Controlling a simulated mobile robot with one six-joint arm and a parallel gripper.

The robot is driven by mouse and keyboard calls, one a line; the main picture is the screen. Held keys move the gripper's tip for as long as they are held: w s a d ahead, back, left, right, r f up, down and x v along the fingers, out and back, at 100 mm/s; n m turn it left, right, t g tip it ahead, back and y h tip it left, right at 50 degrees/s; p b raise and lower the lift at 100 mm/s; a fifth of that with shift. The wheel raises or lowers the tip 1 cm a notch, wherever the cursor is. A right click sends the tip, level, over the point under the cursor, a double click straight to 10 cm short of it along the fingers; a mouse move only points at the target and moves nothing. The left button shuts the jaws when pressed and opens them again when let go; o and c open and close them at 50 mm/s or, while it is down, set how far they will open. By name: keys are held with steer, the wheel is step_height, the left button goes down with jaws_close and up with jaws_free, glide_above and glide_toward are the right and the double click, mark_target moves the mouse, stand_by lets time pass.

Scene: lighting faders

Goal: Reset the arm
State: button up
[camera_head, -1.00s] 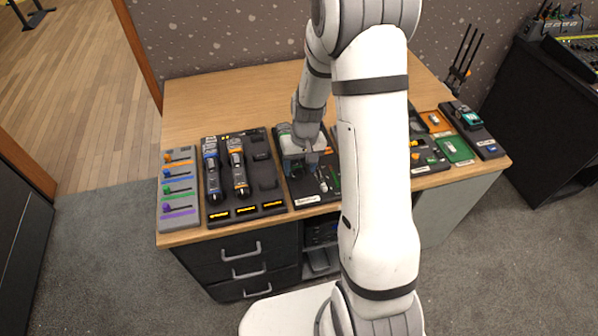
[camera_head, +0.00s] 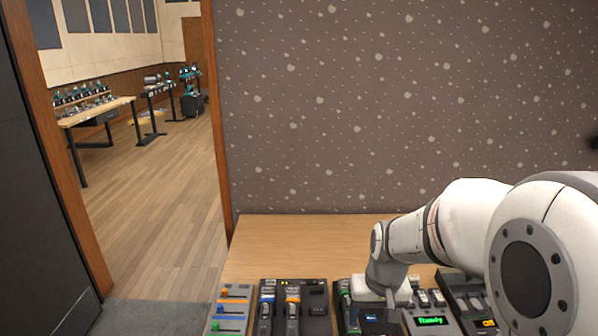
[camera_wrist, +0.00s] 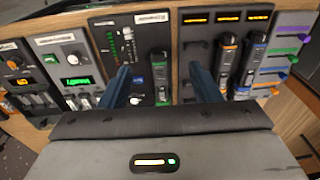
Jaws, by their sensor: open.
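My arm reaches in from the right of the head view and bends down over the desk. My gripper (camera_wrist: 158,70) is open in the wrist view, its two dark blue fingers apart with nothing held. Below and between the fingers is a black panel (camera_wrist: 130,38) with a green-marked fader (camera_wrist: 160,75) and a row of small green lights. In the head view the wrist end (camera_head: 385,275) hangs over this middle part of the desk; the fingertips are hard to make out there.
A black panel with blue and orange faders (camera_head: 292,305) and a grey panel with coloured sliders (camera_head: 230,312) stand to the left. A unit with a lit green display (camera_head: 430,320) is to the right. The wooden desk (camera_head: 300,235) is bare behind the panels, up to the speckled wall (camera_head: 400,100).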

steer(key=s+r+t, duration=0.1)
steer(key=s+r, duration=0.6)
steer(key=s, duration=0.5)
steer(key=shift+s+r+t+h, duration=0.15)
steer(key=shift+s+t+h, duration=0.15)
steer(key=shift+w, duration=0.1)
steer(key=shift+c, duration=0.4)
stand_by(1.0)
